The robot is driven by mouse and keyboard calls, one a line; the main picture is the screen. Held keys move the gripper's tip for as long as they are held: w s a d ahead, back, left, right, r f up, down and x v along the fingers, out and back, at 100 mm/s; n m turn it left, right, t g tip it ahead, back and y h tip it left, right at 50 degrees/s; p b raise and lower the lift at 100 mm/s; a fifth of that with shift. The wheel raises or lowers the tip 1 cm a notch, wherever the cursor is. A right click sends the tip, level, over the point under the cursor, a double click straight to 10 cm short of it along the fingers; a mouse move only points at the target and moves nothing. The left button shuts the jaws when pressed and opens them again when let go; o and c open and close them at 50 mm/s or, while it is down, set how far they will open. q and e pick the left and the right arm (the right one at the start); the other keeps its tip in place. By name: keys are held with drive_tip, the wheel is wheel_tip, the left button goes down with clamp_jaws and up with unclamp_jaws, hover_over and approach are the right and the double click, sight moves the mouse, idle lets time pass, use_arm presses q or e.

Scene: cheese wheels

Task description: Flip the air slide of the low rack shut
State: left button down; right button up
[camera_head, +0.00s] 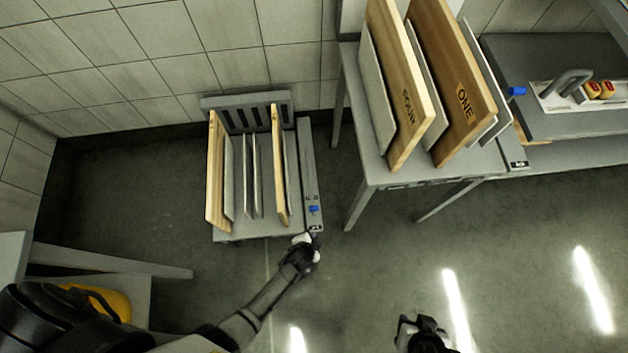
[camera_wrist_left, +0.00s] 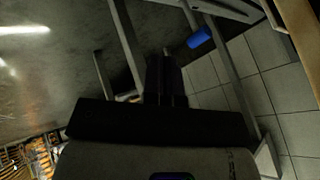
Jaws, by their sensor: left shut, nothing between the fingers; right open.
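The low rack (camera_head: 255,236) stands on the floor by the tiled wall and holds upright boards. The blue air slide (camera_head: 314,209) sits near the front end of the grey rail on the rack's right side. What seems to be the same slide shows in the left wrist view (camera_wrist_left: 199,38), up and right of the fingertips. My left gripper (camera_head: 314,234) is shut and empty at the front end of that rail, just in front of the slide. Its fingers look apart from the slide in the left wrist view (camera_wrist_left: 167,58). My right gripper (camera_head: 421,322) is open and empty over the floor.
A taller table (camera_head: 470,165) with large boards marked FOUR and ONE stands to the right of the low rack. A grey bench (camera_head: 110,262) with a yellow item is at lower left. Floor before the rack is clear.

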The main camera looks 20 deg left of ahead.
use_arm(q)
drive_tip(key=b+x, duration=0.8)
drive_tip(key=x, duration=0.2)
drive_tip(key=shift+f, duration=0.25)
drive_tip(key=shift+w+a+r+b, duration=0.15)
drive_tip(key=shift+w+a+b, duration=0.15)
drive_tip(key=shift+w+a, duration=0.45)
drive_tip(key=shift+w+a+r+b, duration=0.1)
drive_tip(key=shift+w+a+b, duration=0.2)
drive_tip(key=shift+w+a, duration=0.4)
drive_tip(key=shift+d, duration=0.1)
drive_tip(key=shift+d, duration=0.1)
